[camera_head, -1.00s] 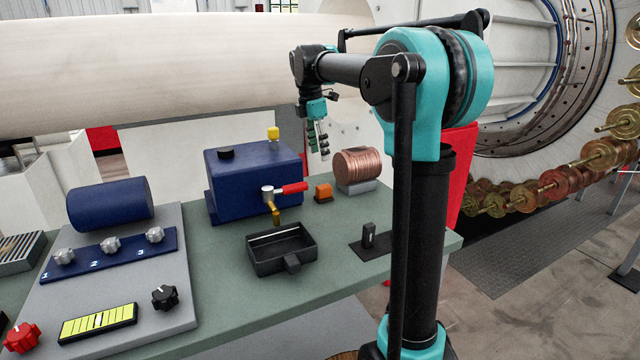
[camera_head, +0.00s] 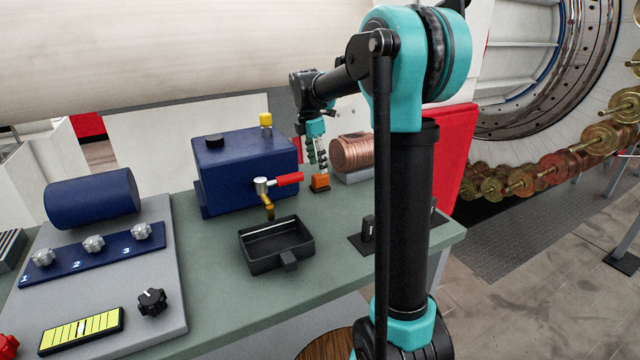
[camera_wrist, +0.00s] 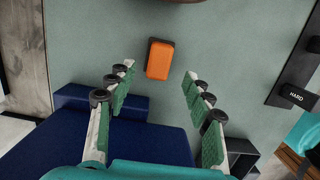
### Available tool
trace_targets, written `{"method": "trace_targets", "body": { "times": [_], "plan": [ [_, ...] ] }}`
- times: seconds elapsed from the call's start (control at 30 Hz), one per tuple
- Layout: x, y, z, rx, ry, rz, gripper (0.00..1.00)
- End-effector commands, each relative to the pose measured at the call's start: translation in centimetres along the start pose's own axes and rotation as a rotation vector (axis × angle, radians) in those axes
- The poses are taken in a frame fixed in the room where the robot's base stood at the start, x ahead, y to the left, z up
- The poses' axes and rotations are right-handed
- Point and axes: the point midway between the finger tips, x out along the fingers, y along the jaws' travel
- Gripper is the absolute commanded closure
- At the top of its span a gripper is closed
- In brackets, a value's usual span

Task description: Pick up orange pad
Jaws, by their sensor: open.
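The orange pad (camera_head: 320,181) sits on a dark base on the green bench top, between the blue box and the copper coil in the head view. In the wrist view the orange pad (camera_wrist: 160,59) lies just beyond the fingertips, roughly midway between them. My gripper (camera_head: 318,168) hangs down above the pad, with its tips close to it in the head view. In the wrist view my gripper (camera_wrist: 158,72) is open and empty, with green-lined fingers spread on both sides. The exact height above the pad is hard to tell.
The blue box (camera_head: 240,165) with a red-handled tap (camera_head: 288,180) stands close to the left. The copper coil (camera_head: 352,153) is close on the right. A black tray (camera_head: 262,252) is in front. A small block marked HARD (camera_wrist: 297,95) shows in the wrist view.

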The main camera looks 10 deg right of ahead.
Motion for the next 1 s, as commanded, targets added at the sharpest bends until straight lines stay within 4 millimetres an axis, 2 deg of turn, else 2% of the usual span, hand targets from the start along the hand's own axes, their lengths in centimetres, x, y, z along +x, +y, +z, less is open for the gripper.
{"method": "trace_targets", "body": {
  "times": [0.23, 0.53, 0.83, 1.0],
  "plan": [
    [1.6, 0.0, 0.0, 0.000, 0.000, 0.000, 0.48],
    [5.6, 0.2, 0.2, 0.001, 0.000, 0.000, 0.48],
    [6.1, 0.2, 0.2, 0.000, 0.000, 0.000, 0.48],
    [6.0, 0.2, 0.2, 0.000, 0.000, 0.000, 0.68]
  ]
}}
